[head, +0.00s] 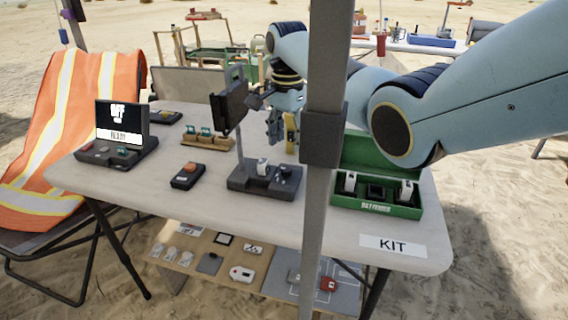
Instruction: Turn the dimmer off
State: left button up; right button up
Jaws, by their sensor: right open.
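On the table (215,218), a dark control box (240,180) carries a white switch piece (262,167) and a dark knob (285,171); a panel (229,108) stands above it on a post. I cannot tell for sure which device is the dimmer. At the left, a console (118,155) has small buttons and a lit screen (121,121) with white lettering, too small to read surely. My right gripper (282,132) is open above and behind the control box, apart from it. A yellow part shows at its fingers; I cannot tell what it is. My left gripper is not in view.
A green case (375,210) with white pieces stands at the right, near a KIT label (391,246). A small box with an orange button (188,176) and a wooden rack (207,143) stand left of the control box. A grey pole (318,235) crosses the view in front.

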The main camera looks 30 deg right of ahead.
aim_at(286, 169)
notch_tip(286, 169, down, 4)
jog(key=shift+w+f+b, duration=0.1)
jog(key=shift+b, duration=0.3)
notch_tip(286, 169, down, 3)
jog(key=shift+f+b, duration=0.1)
jog(key=shift+b, duration=0.3)
jog(key=shift+f, duration=0.25)
jog(key=c, duration=0.4)
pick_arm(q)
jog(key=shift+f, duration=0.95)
pick_arm(e)
grip_shut()
